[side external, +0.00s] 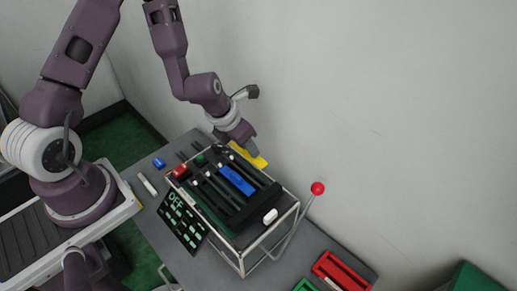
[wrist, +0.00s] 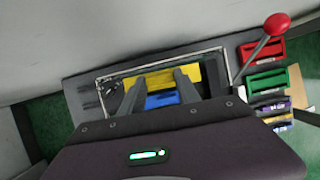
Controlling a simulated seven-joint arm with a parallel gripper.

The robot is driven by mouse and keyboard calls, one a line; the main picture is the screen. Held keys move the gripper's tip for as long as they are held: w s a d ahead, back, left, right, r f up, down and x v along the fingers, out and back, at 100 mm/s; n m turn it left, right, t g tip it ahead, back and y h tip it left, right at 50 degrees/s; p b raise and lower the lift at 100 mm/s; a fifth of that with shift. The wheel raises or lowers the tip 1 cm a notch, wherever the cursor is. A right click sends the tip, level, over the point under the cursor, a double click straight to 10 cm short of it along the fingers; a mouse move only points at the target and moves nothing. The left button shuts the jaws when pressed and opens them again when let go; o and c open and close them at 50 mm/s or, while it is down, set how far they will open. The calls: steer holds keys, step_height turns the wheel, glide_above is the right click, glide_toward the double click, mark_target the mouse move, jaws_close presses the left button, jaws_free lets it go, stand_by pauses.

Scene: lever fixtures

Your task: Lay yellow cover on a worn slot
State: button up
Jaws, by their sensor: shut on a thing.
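The yellow cover (side external: 259,162) is a flat bar at the back edge of the lever fixture (side external: 232,220). It also shows in the wrist view (wrist: 160,79), spanning between and past my fingers. My gripper (side external: 252,153) is shut on the yellow cover, with the fingers pointing down in the side view. Whether the cover touches the fixture cannot be told. The fixture has several dark parallel slots with small white knobs. A blue cover (side external: 237,180) lies on one slot; it also shows between my fingers in the wrist view (wrist: 160,99). Slot wear cannot be made out.
A lever with a red ball (side external: 318,188) rises at the fixture's right. Red (side external: 340,271) and green trays stand at the front right. A dark panel with green marks (side external: 183,221) leans at the fixture's front left. A small blue block (side external: 159,162) lies on the grey table.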

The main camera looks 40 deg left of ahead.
steer(key=shift+a, duration=0.1)
steer(key=shift+s, duration=0.1)
steer(key=shift+f, duration=2.9)
steer(key=shift+f, duration=1.1)
steer(key=o, duration=1.4)
steer(key=shift+r, duration=0.1)
